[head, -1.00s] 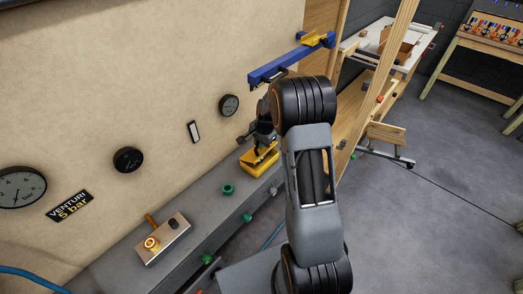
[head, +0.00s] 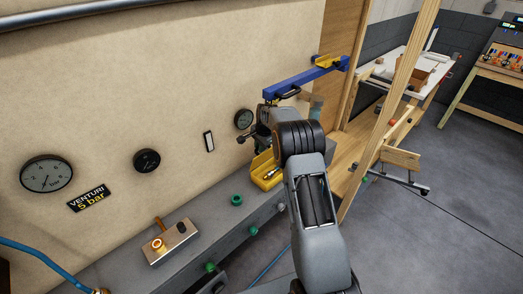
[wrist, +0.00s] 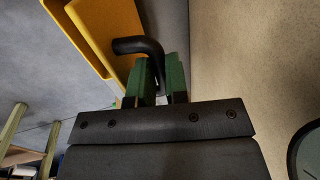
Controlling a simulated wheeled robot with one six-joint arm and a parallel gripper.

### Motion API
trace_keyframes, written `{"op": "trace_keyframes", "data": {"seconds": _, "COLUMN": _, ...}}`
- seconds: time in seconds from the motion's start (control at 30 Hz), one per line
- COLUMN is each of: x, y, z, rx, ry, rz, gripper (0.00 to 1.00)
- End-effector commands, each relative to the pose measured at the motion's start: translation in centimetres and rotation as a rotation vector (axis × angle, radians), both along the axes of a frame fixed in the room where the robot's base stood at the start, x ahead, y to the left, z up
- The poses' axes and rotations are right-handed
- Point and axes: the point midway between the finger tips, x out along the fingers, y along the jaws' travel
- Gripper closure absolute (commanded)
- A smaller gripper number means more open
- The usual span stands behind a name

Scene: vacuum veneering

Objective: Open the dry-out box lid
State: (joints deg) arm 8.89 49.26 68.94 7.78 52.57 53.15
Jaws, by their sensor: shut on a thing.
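The yellow dry-out box (head: 268,181) sits on the grey ledge against the beige wall. Its lid (head: 262,161) stands raised on the wall side, and a small silvery thing shows inside the open box. In the wrist view, the yellow lid (wrist: 122,30) is at top centre-left, with the box (wrist: 72,38) to its left. My gripper (wrist: 160,82) has green fingertips shut on a black bent handle (wrist: 140,46) in front of the lid. In the head view my wrist (head: 262,122) is above the box; my arm hides the fingertips.
A green ring (head: 236,200) and a metal block with a brass fitting (head: 171,243) sit on the ledge to the left. A blue bar (head: 305,80) juts out above my wrist. A wooden post (head: 390,110) stands at right.

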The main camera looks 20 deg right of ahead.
Motion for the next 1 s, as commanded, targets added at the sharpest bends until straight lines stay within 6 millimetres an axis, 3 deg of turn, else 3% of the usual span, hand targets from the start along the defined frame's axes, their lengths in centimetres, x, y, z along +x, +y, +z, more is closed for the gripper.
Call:
{"op": "trace_keyframes", "data": {"seconds": 0.6, "x": 0.3, "y": 1.4, "z": -0.6, "rx": 0.001, "ry": 0.011, "rz": 0.026, "gripper": 1.00}}
{"op": "trace_keyframes", "data": {"seconds": 0.63, "x": 0.3, "y": 1.4, "z": -0.6, "rx": 0.001, "ry": 0.011, "rz": 0.026, "gripper": 0.83}}
{"op": "trace_keyframes", "data": {"seconds": 0.7, "x": 0.3, "y": 1.4, "z": -0.6, "rx": 0.001, "ry": 0.011, "rz": 0.024, "gripper": 0.77}}
{"op": "trace_keyframes", "data": {"seconds": 0.87, "x": 0.3, "y": 1.1, "z": -0.5, "rx": 0.002, "ry": 0.012, "rz": 0.018, "gripper": 0.61}}
{"op": "trace_keyframes", "data": {"seconds": 1.0, "x": 0.3, "y": 0.9, "z": -0.5, "rx": 0.002, "ry": 0.011, "rz": 0.014, "gripper": 0.60}}
